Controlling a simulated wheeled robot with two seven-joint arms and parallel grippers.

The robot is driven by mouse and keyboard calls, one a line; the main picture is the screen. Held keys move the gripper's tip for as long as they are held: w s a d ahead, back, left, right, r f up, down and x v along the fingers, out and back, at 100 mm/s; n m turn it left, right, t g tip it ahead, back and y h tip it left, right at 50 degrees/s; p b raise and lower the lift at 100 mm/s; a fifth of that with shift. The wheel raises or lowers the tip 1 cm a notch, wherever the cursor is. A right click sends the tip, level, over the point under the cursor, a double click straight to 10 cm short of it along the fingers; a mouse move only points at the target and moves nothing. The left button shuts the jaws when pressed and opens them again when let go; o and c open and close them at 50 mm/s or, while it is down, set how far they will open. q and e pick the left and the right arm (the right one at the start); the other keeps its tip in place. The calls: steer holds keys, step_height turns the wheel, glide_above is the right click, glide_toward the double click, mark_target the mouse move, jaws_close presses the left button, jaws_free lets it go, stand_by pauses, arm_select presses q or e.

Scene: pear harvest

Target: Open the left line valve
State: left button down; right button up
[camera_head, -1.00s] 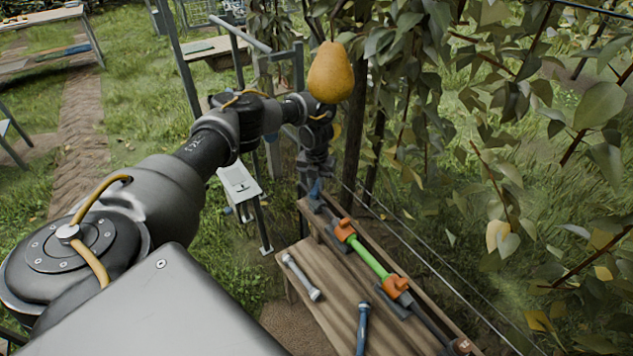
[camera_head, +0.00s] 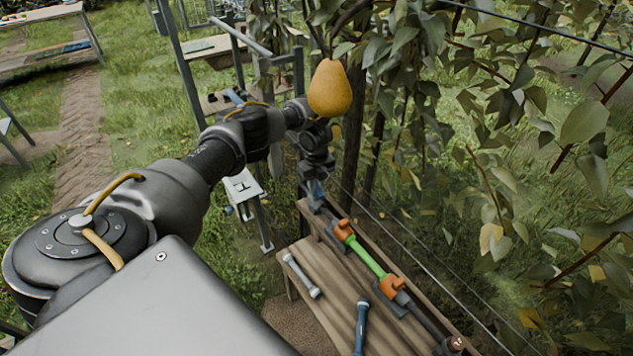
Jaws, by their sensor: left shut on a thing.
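The line runs along a wooden bench, with a green middle piece (camera_head: 364,256) between two orange clamps, the upper one (camera_head: 342,229) and the lower one (camera_head: 391,286). My left gripper (camera_head: 316,195) points down at the far left end of this line and is shut. The left line valve there is mostly covered by the gripper, so its handle and how far it is turned cannot be made out. A small orange part (camera_head: 455,344) shows at the line's near right end. My right gripper is not in view.
On the wooden bench (camera_head: 325,285) lie a grey tube (camera_head: 301,276) and a blue-grey tube (camera_head: 361,326). A yellow pear (camera_head: 330,88) hangs right above my left wrist. Leaves and wires are close on the right. A white stand (camera_head: 242,190) is left of the bench.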

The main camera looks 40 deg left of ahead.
mark_target(316, 188)
arm_select(q)
steer(key=shift+r+n, duration=0.1)
steer(key=shift+n, duration=0.4)
steer(key=c, duration=1.3)
jaws_free()
step_height(316, 188, up, 11)
steer(key=shift+f+p, duration=0.15)
steer(key=shift+p, duration=1.05)
